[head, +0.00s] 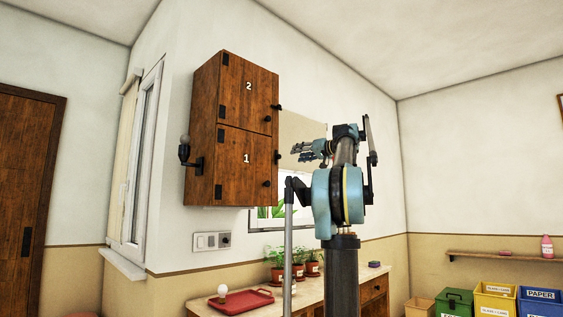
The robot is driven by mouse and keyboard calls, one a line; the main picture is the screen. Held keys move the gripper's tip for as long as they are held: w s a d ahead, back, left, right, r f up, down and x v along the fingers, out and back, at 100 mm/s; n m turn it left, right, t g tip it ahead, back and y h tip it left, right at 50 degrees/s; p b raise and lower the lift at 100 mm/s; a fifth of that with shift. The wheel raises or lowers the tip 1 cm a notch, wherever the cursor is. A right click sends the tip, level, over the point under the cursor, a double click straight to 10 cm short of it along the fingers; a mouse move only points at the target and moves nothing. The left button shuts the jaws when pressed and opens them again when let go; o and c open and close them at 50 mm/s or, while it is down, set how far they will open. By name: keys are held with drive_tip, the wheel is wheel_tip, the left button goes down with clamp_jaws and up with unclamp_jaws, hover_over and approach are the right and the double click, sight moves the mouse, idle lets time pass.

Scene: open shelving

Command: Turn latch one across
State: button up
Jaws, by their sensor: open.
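A wooden wall cabinet (205,140) has two stacked doors. The lower door (235,165) bears the number 1 and looks closed. Latch one (279,156) is a small dark piece at the right edge of door 1. Its exact angle is too small to tell. A round dark knob (266,183) sits low on the same door. My gripper (300,150) is to the right of latch one in the picture, pointing left, apart from it. Its fingers look open and empty.
The upper door (246,95), numbered 2, has its own latch (278,107) and knob (267,119). A wall lamp (186,150) is left of the cabinet. Below, a counter (300,292) holds a red tray (240,301) and potted plants (297,262). Colored bins (495,300) stand at right.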

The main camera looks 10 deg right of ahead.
sight(280, 157)
drive_tip(key=x, duration=1.1)
drive_tip(key=shift+w+a+f, duration=0.1)
clamp_jaws()
